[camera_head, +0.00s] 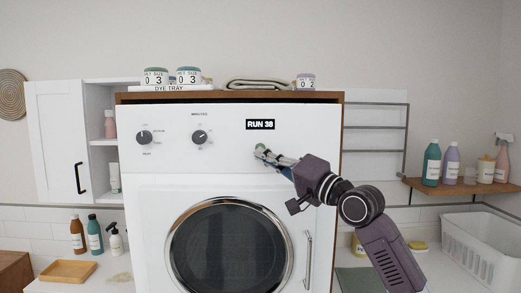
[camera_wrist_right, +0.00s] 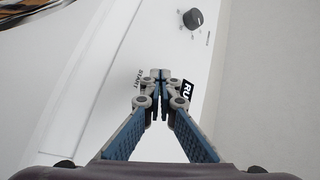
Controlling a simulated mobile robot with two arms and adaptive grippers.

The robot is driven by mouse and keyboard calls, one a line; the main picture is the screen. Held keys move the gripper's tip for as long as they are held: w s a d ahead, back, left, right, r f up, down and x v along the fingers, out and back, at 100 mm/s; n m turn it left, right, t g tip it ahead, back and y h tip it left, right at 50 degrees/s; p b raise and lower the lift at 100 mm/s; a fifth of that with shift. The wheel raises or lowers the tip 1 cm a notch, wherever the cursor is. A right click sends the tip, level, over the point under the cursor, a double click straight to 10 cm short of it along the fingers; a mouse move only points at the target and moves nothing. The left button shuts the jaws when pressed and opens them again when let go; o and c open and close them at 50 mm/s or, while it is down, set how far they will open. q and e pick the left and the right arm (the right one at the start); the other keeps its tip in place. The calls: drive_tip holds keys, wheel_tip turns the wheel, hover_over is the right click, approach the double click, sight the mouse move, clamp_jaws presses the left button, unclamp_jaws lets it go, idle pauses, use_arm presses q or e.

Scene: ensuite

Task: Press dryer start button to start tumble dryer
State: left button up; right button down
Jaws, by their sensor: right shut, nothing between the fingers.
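The white tumble dryer (camera_head: 155,230) stands in the middle of the head view, with a round dark glass door (camera_head: 228,248) and a control panel above it. Its black display (camera_head: 260,124) reads "RUN 38". A small green start button (camera_head: 259,147) shows just below the display, at the tip of my right gripper (camera_head: 262,153). In the right wrist view my right gripper (camera_wrist_right: 159,76) is shut and empty, its tips at the panel beside the "START" label (camera_wrist_right: 139,78). The tips hide the button there, and I cannot tell whether they touch it. My left gripper is not in view.
Two knobs (camera_head: 144,137) (camera_head: 199,137) sit on the panel's left side. A dye tray (camera_head: 170,88) with jars, a folded cloth (camera_head: 258,85) and another jar (camera_head: 305,80) rest on top. A bottle shelf (camera_head: 460,188) and a white basket (camera_head: 480,240) are at right.

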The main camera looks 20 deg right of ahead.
drive_tip(key=shift+s, duration=0.35)
drive_tip(key=shift+a, duration=0.1)
drive_tip(key=s+a, duration=0.1)
drive_tip(key=s, duration=0.4)
drive_tip(key=shift+s+a+p, duration=0.3)
drive_tip(key=shift+s, duration=0.1)
idle(0.3)
